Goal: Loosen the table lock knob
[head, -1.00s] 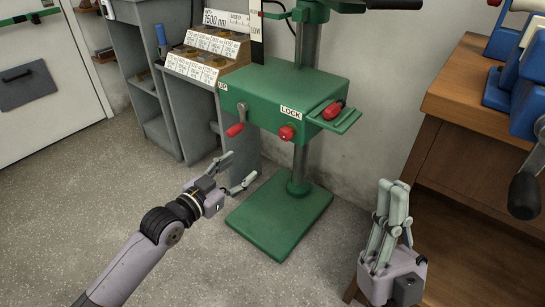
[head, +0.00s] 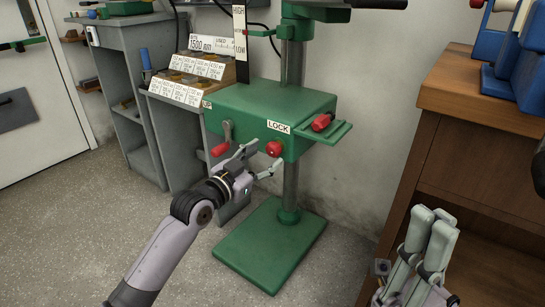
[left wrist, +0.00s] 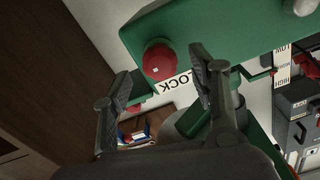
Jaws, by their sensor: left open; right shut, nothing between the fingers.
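The table lock knob (head: 274,148) is a red round knob on the front of the green drill press table (head: 262,102), just below the white LOCK label (head: 278,127). My left gripper (head: 262,158) is open just in front of the table, close to the knob. In the left wrist view the knob (left wrist: 160,62) shows beyond the open fingers (left wrist: 160,85), between their tips and slightly above; I see no contact. My right gripper (head: 432,222) is shut and empty at the lower right, away from the press.
A red-handled crank (head: 221,148) hangs left of the knob. A red-handled item (head: 321,122) lies on the green side ledge (head: 325,132). The green base (head: 270,245) stands on the floor. A wooden cabinet (head: 470,150) stands at the right, and a grey shelf unit (head: 130,110) at the left.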

